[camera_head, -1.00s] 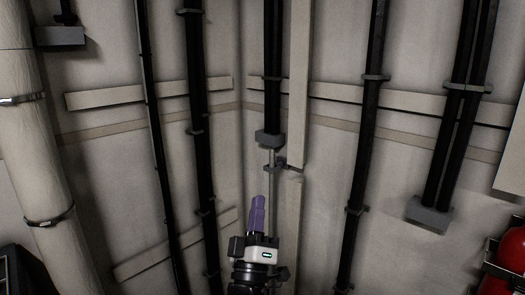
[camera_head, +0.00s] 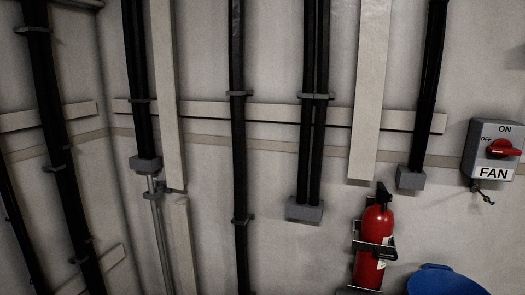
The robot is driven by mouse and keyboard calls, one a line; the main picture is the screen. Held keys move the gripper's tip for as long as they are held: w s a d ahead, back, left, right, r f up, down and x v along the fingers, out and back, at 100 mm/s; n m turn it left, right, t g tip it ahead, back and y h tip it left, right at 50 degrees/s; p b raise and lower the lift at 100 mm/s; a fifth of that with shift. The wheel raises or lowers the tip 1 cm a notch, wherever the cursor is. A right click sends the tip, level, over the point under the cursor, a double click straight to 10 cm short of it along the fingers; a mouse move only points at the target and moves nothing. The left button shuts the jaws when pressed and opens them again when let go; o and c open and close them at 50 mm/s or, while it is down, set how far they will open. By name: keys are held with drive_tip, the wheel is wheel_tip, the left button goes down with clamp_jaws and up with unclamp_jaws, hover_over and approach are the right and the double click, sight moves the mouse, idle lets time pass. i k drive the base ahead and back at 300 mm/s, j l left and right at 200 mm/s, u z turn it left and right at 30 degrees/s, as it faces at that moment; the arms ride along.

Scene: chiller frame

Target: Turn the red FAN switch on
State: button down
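The FAN switch box (camera_head: 493,152) is a grey box on the wall at the far right of the head view. It bears a red rotary handle (camera_head: 503,148), the words ON at the top and OFF at the left, and a FAN label below. The red handle lies roughly sideways, with one end near OFF. A small dark item hangs under the box. My gripper is not in the head view now, so its state and its distance from the switch do not show.
A red fire extinguisher (camera_head: 375,240) hangs in a wall bracket left of and below the switch. A blue round container (camera_head: 445,281) stands at the bottom right. Black pipes (camera_head: 238,130) and pale strips run along the wall. The wall between extinguisher and switch looks clear.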

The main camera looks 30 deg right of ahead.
sight(501, 149)
drive_tip(key=k, duration=0.35)
drive_tip(key=k+z, duration=0.15)
drive_tip(key=z, duration=0.25)
drive_tip(key=k+z, duration=0.15)
drive_tip(key=z, duration=0.25)
drive_tip(key=j+z, duration=0.1)
drive_tip(key=z, duration=1.05)
drive_tip(key=j, duration=0.85)
drive_tip(key=i+l+z, duration=0.1)
drive_tip(key=z, duration=0.3)
drive_tip(key=i+z, duration=0.25)
drive_tip(key=z, duration=0.2)
drive_tip(key=i+z, duration=0.2)
drive_tip(key=z, duration=0.2)
